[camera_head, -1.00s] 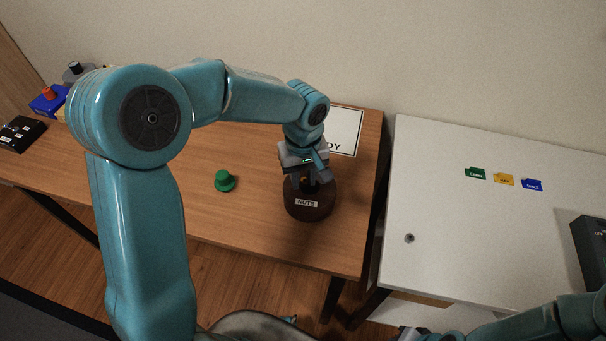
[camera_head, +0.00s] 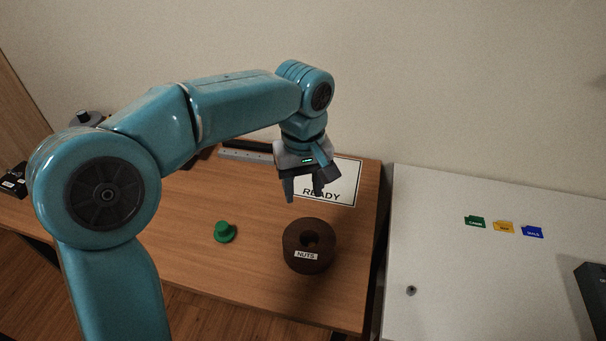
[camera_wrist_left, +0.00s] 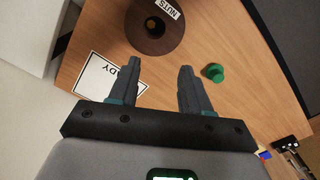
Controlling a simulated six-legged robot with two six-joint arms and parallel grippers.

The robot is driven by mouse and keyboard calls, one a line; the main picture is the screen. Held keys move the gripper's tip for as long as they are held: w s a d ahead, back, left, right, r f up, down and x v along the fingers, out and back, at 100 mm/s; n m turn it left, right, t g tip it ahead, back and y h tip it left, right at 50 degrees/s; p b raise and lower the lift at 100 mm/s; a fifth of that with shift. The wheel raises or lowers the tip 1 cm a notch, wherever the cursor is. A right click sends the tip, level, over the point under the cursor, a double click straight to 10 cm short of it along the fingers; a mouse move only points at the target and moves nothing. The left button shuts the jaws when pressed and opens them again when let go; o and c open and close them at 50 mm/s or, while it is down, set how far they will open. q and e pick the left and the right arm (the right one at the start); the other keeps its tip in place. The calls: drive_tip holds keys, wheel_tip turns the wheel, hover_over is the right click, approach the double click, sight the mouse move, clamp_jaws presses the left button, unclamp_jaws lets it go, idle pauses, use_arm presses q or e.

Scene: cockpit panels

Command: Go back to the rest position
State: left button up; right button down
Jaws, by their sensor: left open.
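My left gripper (camera_head: 304,190) is open and empty. It hangs above the wooden table, in front of the white READY sign (camera_head: 340,184) in the head view. A brown round container labelled NUTS (camera_head: 309,259) stands on the table below and in front of the gripper, apart from it. In the left wrist view the two fingers (camera_wrist_left: 158,85) are spread with nothing between them, and the NUTS container (camera_wrist_left: 152,42) lies beyond them. A green knobbed piece (camera_head: 225,232) stands on the table left of the container. My right gripper is not in view.
A white table (camera_head: 470,270) stands to the right across a narrow gap, with green, yellow and blue tags (camera_head: 503,227) on it. A dark box (camera_head: 592,295) is at its right. A grey bar (camera_head: 245,156) lies at the wooden table's back. The wall is behind.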

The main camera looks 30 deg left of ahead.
use_arm(q)
wheel_tip(320, 180, up, 3)
drive_tip(key=shift+f, duration=0.15)
drive_tip(key=shift+w, duration=0.1)
